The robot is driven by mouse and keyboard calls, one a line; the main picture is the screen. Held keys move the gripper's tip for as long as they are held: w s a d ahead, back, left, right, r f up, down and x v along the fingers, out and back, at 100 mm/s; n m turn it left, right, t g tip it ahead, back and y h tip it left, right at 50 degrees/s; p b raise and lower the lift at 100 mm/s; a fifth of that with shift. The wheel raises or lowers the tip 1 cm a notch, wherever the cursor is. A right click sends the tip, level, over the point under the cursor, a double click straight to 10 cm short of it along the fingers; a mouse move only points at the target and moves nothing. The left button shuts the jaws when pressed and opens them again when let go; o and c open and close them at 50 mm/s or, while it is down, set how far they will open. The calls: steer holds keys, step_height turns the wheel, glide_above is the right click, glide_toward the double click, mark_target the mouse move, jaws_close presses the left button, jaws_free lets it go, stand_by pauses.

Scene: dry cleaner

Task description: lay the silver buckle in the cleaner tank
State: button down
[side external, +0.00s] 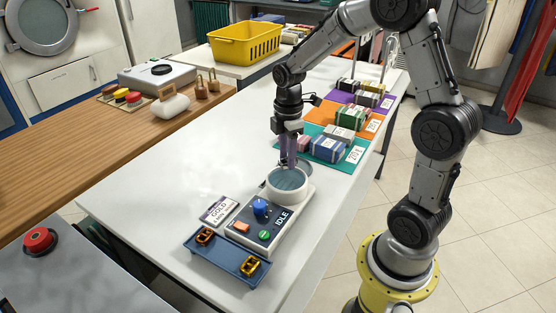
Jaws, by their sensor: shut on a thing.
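The cleaner tank (289,186) is a round white-rimmed basin with a blue-grey inside, at the far end of a control unit (258,222) whose display reads IDLE. My gripper (289,166) points down over the back part of the tank. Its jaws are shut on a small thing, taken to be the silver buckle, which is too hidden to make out. I cannot tell how far the jaws are above the tank's inside.
The unit has a blue knob (261,207), an orange button and a green button. A card reading GOLD (219,210) lies left of it. Striped bundles (327,147) on coloured mats line the table behind. The white table (170,190) is clear to the left.

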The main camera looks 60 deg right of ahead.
mark_target(287, 188)
steer(key=shift+f, duration=3.9)
steer(key=shift+c, duration=2.1)
jaws_free()
steer(key=shift+r, duration=4.05)
